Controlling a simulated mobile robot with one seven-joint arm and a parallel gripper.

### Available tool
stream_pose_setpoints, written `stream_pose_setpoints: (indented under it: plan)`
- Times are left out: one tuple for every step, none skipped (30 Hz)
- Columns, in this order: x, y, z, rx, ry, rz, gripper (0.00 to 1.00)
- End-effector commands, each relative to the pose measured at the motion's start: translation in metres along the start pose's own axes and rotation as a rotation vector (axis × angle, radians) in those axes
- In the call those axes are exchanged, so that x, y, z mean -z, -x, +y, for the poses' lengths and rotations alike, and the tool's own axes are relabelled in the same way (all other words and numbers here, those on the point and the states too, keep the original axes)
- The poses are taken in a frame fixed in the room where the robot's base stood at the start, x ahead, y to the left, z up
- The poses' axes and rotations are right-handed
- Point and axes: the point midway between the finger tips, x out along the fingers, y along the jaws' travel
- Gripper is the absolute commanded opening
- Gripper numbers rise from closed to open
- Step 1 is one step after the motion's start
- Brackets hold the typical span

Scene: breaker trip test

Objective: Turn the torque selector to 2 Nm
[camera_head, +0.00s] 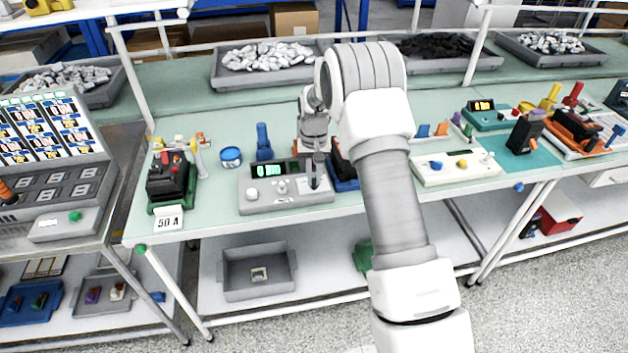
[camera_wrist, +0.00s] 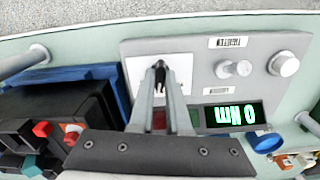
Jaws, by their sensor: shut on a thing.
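The grey torque unit (camera_head: 287,208) stands near the bench's front edge. Its green display (camera_head: 268,170) reads 0 Nm; it shows upside down in the wrist view (camera_wrist: 236,114). My gripper (camera_head: 314,184) points down at the unit's right part. In the wrist view my gripper (camera_wrist: 159,76) has its fingertips together on a small dark knob (camera_wrist: 159,66) on a pale plate, apparently the torque selector. The fingers hide most of it, and its setting cannot be read.
A blue tape roll (camera_head: 231,157) and a blue-handled tool (camera_head: 264,141) stand behind the unit. A black breaker (camera_head: 170,178) with a 50 A card is on the left. A dark device on a blue base (camera_wrist: 70,110) stands close beside the unit.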

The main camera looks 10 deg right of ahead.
Motion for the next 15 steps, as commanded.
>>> stream_pose_setpoints:
  plan:
    - [0.0006, -0.0013, 0.0005, 0.001, 0.042, 0.002, 0.0]
    - [0.0006, -0.0013, 0.0007, 0.0, 0.071, 0.001, 0.0]
    - [0.0005, -0.0012, 0.0006, 0.001, 0.108, 0.001, 0.0]
    - [0.0004, -0.0012, 0.0003, 0.001, 0.137, 0.001, 0.0]
    - [0.0003, -0.0012, 0.0002, 0.001, 0.166, 0.001, 0.0]
    - [0.0004, -0.0011, 0.0003, 0.0, 0.204, 0.001, 0.0]
    - [0.0004, -0.001, 0.0005, 0.0, 0.232, 0.001, 0.0]
    - [0.0004, -0.0009, 0.0005, 0.001, 0.26, 0.001, 0.0]
    - [0.0005, -0.0008, 0.0004, 0.001, 0.298, 0.001, 0.0]
    - [0.0005, -0.0007, 0.0005, 0.001, 0.327, 0.001, 0.0]
    - [0.0005, -0.0006, 0.0006, 0.0, 0.356, 0.001, 0.0]
    - [0.0006, -0.0005, 0.0005, 0.0, 0.394, 0.002, 0.0]
    - [0.0006, -0.0004, 0.0002, 0.001, 0.422, 0.002, 0.0]
    - [0.0005, -0.0003, 0.0, 0.001, 0.45, 0.002, 0.0]
    - [0.0006, -0.0002, 0.0003, 0.0, 0.488, 0.002, 0.0]
